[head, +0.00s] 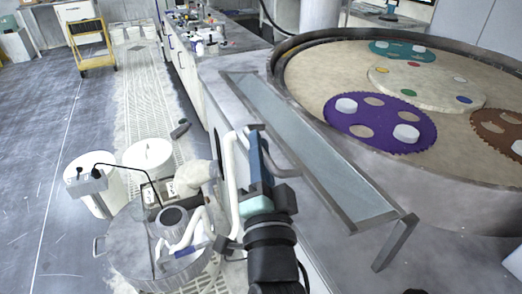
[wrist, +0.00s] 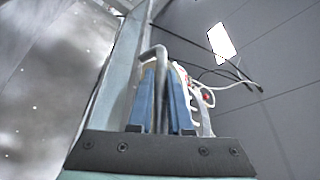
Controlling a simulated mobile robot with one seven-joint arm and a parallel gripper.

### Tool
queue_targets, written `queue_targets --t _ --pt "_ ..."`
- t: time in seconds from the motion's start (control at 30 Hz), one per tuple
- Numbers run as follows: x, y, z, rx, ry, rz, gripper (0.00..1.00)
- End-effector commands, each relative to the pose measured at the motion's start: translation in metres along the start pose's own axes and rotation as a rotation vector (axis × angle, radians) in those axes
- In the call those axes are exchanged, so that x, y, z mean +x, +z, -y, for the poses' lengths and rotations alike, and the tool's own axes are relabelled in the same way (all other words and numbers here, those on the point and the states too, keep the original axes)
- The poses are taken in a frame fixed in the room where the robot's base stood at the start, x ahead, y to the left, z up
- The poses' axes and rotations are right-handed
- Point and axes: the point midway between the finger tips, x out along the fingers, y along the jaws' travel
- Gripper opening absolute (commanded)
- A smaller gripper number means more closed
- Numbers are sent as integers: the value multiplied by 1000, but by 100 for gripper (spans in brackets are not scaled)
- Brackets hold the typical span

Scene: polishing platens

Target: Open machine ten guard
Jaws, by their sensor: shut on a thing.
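The guard (head: 320,150) is a long clear panel in a grey metal frame, standing along the near side of the large round polishing machine (head: 462,178). I see no number that marks the machine as ten. A grey bar handle (head: 285,160) sits on the guard's near side. My gripper (head: 262,150) is at this handle, its fingers partly hidden by its own body. In the wrist view, the blue fingers of my gripper (wrist: 164,85) are shut on the handle (wrist: 157,52), and the guard's frame (wrist: 117,75) runs up beside them.
Toothed carriers, one purple (head: 365,122), lie on the beige platen (head: 340,75) behind the guard. A bench with small items (head: 215,40) stands at the back. White and grey drums (head: 148,155) stand left of my arm.

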Motion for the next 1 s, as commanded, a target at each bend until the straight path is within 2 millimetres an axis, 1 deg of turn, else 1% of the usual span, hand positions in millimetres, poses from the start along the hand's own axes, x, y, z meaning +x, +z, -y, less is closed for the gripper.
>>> queue_targets --t 0.4,0.43,0.5,0.6,0.87,1.0 --pt "0 0 0 2 -2 -1 0" --pt "0 0 0 2 -2 -1 19" --pt "0 0 0 2 -2 -1 32" --pt "0 0 1 2 -3 -1 47" --pt "-1 0 1 2 -3 -2 47" --pt "-9 1 0 1 -2 -1 47"
